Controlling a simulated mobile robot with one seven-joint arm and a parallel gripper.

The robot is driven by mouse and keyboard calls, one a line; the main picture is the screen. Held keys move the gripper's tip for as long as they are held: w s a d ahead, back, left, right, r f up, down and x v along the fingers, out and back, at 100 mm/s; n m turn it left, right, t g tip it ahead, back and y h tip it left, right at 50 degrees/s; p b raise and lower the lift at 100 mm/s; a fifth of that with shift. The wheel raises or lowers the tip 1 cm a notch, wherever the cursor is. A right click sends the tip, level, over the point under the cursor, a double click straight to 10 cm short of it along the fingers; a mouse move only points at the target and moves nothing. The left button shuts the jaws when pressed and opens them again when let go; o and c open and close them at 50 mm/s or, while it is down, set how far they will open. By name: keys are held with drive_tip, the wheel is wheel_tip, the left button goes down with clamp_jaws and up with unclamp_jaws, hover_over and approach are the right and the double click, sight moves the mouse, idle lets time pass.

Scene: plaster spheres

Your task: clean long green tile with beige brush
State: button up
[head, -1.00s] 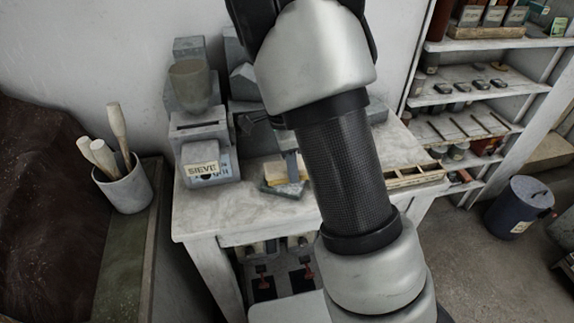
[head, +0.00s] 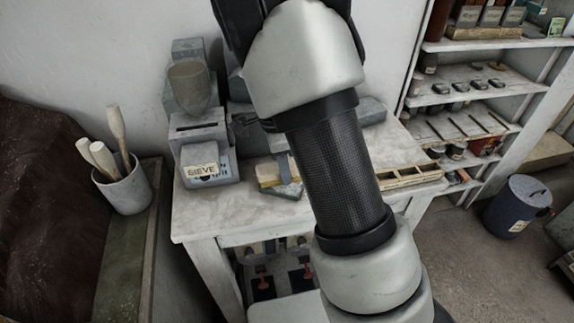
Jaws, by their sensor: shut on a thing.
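The beige brush (head: 267,175) is a small block with a pale yellow-beige side, low over the table behind my arm. My gripper (head: 283,166) is mostly hidden by my arm; a grey finger shows at the brush, and it is shut on it. A flat grey-green tile (head: 291,191), which looks like the long green tile, lies on the table under the brush's right side. Part of the tile is hidden, so its full length cannot be told. The brush appears to touch or nearly touch the tile; the exact contact is unclear.
The pale table (head: 215,218) has clear room at its front left. A divided wooden tray (head: 408,178) lies right. A tool pot (head: 125,187), shelves (head: 470,95) and a bucket (head: 518,205) are around.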

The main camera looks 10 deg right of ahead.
drive_tip(key=shift+a, duration=0.9)
drive_tip(key=shift+d, duration=2.25)
drive_tip(key=shift+a, duration=0.15)
drive_tip(key=shift+a, duration=2.1)
drive_tip(key=shift+d, duration=0.1)
